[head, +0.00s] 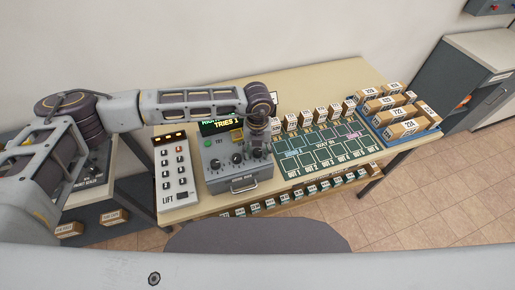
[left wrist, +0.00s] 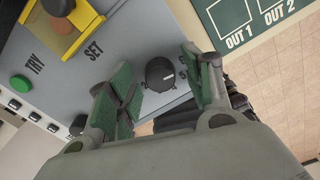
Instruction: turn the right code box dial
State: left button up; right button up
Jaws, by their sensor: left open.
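The code box (head: 228,178) is a grey box on the table with a screen, a green TRY button and a row of black dials on its sloped top. The right dial (head: 257,153) is at the right end of that row. My left gripper (head: 258,141) points down just above it. In the left wrist view the black round dial (left wrist: 160,74) lies between the two green-padded fingers of my left gripper (left wrist: 165,88), which is open, with a gap visible on both sides. Whether a finger touches the dial cannot be told. My right gripper is not in view.
A LIFT keypad (head: 175,172) stands left of the code box. A green board (head: 325,150) with marked fields lies to its right, with small boxes along its back edge. A blue tray (head: 408,137) of cartons is at the far right. My left arm spans the left side.

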pick_arm(q)
jog(key=c, duration=1.1)
jog(key=shift+o, duration=0.2)
